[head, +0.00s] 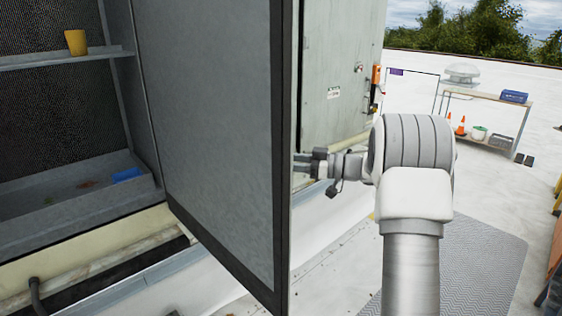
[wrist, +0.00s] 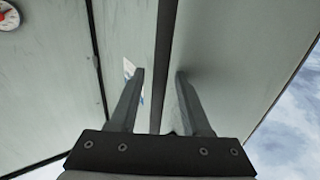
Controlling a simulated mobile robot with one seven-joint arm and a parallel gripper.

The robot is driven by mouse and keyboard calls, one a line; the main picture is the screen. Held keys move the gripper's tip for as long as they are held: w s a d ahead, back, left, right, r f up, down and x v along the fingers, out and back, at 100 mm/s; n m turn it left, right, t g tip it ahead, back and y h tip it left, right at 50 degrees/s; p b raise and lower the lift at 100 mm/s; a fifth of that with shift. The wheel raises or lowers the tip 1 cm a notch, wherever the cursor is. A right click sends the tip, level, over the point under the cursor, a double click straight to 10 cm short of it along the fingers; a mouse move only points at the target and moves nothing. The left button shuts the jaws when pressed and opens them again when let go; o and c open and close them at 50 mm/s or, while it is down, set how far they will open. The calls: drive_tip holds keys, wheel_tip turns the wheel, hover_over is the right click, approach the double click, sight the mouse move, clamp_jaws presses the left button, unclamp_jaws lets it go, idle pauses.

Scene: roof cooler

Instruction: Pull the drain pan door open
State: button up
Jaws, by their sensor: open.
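The drain pan door (head: 215,120) is a tall grey panel with a dark border in the head view. It stands swung out, with the compartment and its drain pan (head: 70,205) visible to its left. My gripper (head: 299,162) is just right of the door's free edge, pointing left, with its tips close to or behind that edge. In the wrist view my gripper (wrist: 159,76) is open, with a finger on either side of a dark strip between two pale panels. I cannot tell whether the fingers touch the door.
A yellow cup (head: 76,42) stands on the shelf (head: 60,59) and a blue object (head: 126,174) lies in the pan. A grey cabinet (head: 335,70) is behind the door. A bench (head: 490,98) and orange cones (head: 460,126) stand at the back right.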

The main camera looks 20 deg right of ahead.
drive_tip(key=shift+d, duration=0.1)
drive_tip(key=b+v, duration=0.3)
drive_tip(key=v, duration=1.4)
drive_tip(key=shift+s+d, duration=0.15)
